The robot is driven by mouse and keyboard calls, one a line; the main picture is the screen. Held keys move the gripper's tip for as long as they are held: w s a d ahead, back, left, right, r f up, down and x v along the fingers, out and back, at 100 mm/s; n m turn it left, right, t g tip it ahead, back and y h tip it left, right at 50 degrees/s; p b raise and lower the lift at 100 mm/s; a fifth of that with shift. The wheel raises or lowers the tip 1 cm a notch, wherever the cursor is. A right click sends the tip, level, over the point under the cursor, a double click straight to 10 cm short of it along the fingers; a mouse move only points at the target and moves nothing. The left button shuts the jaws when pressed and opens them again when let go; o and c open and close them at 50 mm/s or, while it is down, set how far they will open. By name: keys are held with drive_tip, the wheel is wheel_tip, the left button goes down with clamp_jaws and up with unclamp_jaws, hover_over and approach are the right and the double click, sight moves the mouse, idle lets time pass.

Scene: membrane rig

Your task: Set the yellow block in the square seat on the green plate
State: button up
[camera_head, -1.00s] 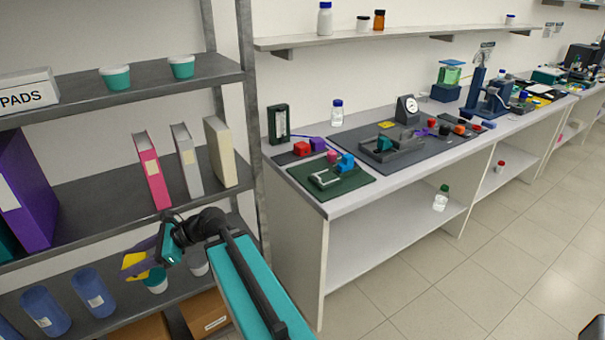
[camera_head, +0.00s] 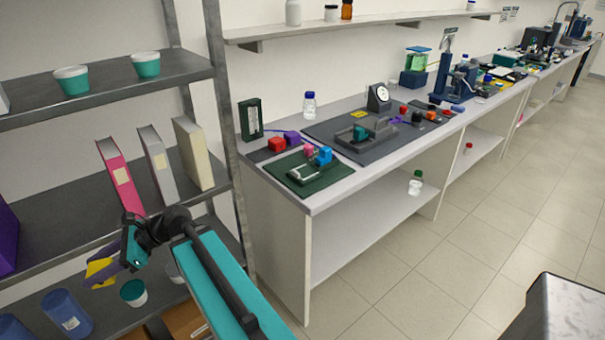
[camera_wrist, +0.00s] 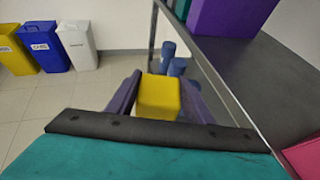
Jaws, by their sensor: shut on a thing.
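My gripper (camera_head: 97,268) is at the lower left of the head view, in front of the metal shelf rack. Its purple fingers are shut on the yellow block (camera_wrist: 158,97), which shows clearly between them in the wrist view. In the head view only part of the yellow block (camera_head: 99,267) shows. The green plate (camera_head: 322,181) lies at the near left end of the bench, well apart from my gripper. A pale metal fixture (camera_head: 305,173) and pink and blue blocks are on it. I cannot make out the square seat at this size.
The rack (camera_head: 196,196) with binders and cups stands close beside my arm. The bench (camera_head: 325,197) runs to the upper right, with a grey mat and several devices on it. The floor (camera_head: 455,250) right of the bench is clear. Bins (camera_wrist: 40,45) stand behind in the wrist view.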

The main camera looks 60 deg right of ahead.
drive_tip(key=s+d+r+m+t+h, duration=0.1)
drive_tip(key=s+d+m+t+h, duration=0.15)
drive_tip(key=d, duration=0.85)
drive_tip(key=s+d+r+m+t+h+b, duration=0.1)
drive_tip(key=s+d+m+h, duration=0.15)
drive_tip(key=d, duration=0.95)
drive_tip(key=s+d+r+m+t+h, duration=0.1)
drive_tip(key=s+d+m+t+h, duration=0.15)
drive_tip(key=d, duration=0.85)
drive_tip(key=s+d+r+m+h, duration=0.2)
drive_tip(key=s+d+m+h, duration=0.5)
drive_tip(key=s+d, duration=1.5)
drive_tip(key=d+h+b, duration=0.1)
drive_tip(key=d, duration=0.2)
drive_tip(key=shift+s+d+r+g, duration=0.2)
drive_tip(key=shift+s+g, duration=0.15)
drive_tip(key=shift+g, duration=0.05)
drive_tip(key=w+d+p, duration=0.1)
drive_tip(key=w+d, duration=0.2)
drive_tip(key=w+d+f+p, duration=0.1)
drive_tip(key=w+d, duration=0.2)
drive_tip(key=w, duration=0.1)
drive_tip(key=w+d+p, duration=0.1)
drive_tip(key=w+d, duration=0.2)
drive_tip(key=w, duration=0.1)
drive_tip(key=shift+w+d+f, duration=0.1)
drive_tip(key=shift+w+f, duration=0.1)
